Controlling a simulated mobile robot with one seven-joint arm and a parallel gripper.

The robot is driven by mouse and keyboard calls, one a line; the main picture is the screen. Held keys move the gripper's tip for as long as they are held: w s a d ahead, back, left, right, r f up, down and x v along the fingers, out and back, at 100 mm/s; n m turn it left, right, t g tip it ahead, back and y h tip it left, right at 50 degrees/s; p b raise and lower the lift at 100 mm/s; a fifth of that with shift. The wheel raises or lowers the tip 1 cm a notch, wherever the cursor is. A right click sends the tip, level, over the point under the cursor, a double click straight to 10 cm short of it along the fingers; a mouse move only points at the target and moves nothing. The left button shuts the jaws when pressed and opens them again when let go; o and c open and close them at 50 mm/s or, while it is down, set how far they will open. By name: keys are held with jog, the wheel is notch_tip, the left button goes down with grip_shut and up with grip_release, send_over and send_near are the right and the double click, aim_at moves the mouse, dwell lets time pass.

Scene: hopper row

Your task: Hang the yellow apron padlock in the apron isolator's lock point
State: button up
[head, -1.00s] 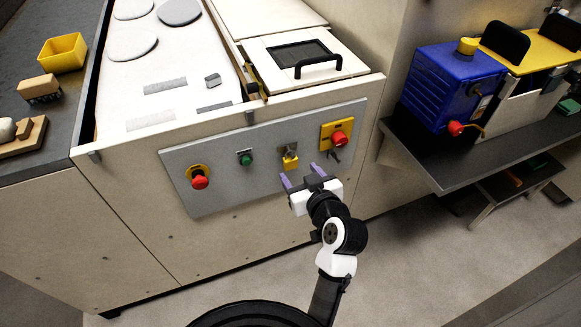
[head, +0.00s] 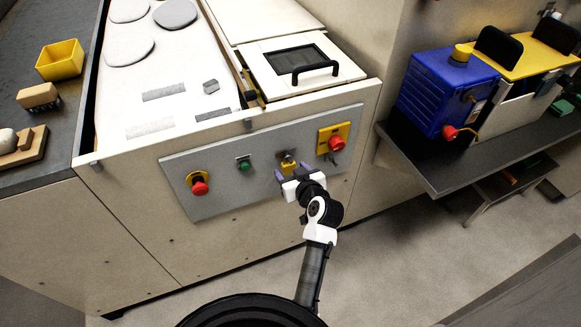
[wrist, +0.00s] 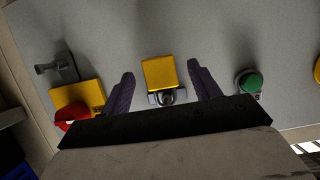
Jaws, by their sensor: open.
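The yellow padlock (head: 287,166) hangs at a small grey holder on the grey control panel (head: 222,190). It also shows in the wrist view (wrist: 158,72), with the grey holder (wrist: 167,97) beside it. My gripper (head: 291,172) is open in front of the panel. In the wrist view its purple fingers stand on either side of the padlock, with a gap on each side. The isolator, a red knob on a yellow plate (head: 334,138), is right of the padlock. A grey bracket (wrist: 57,66) sits by its plate in the wrist view.
A green button (head: 244,164) and a red button on yellow (head: 198,185) are left of the padlock. A blue box with a red knob (head: 446,92) stands on a dark shelf at right. A lidded hatch with a black handle (head: 315,67) is above the panel.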

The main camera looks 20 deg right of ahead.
aim_at(290, 171)
jog(key=shift+w+f, duration=0.3)
jog(key=shift+w, duration=0.35)
jog(key=c, duration=1.2)
jog(key=shift+r+p, duration=0.5)
jog(key=shift+r, duration=0.2)
jog(key=shift+s, duration=0.2)
jog(key=shift+s, duration=1.25)
jog(key=shift+s, duration=0.1)
jog(key=shift+s, duration=1.05)
